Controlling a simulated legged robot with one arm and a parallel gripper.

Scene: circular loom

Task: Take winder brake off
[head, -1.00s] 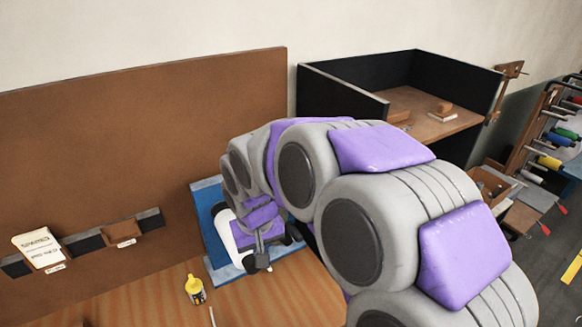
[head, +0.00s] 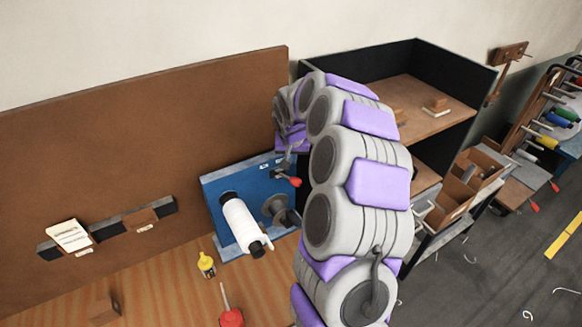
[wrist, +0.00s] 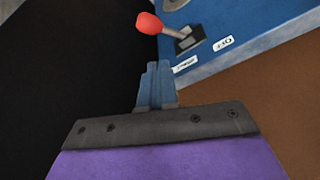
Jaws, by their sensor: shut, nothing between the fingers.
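The winder is a blue unit (head: 213,190) with a white spool (head: 243,224) on its front, on the wooden bench. A short lever with a red knob (head: 295,182) sticks out near its upper right; I take it as the brake. In the wrist view the red knob (wrist: 149,23) is on a metal stem from a dark slot, beside two small white labels (wrist: 222,44), too small to read surely. My gripper (wrist: 158,68) is shut and empty, its tips just short of the knob and apart from it. In the head view my gripper (head: 287,158) is partly hidden, close behind the lever.
A yellow bottle (head: 206,265) and a red-based tool (head: 230,317) stand on the bench. A brown board (head: 130,140) rises behind. A black-walled shelf (head: 450,75) is at the right, with a box rack (head: 465,185) below.

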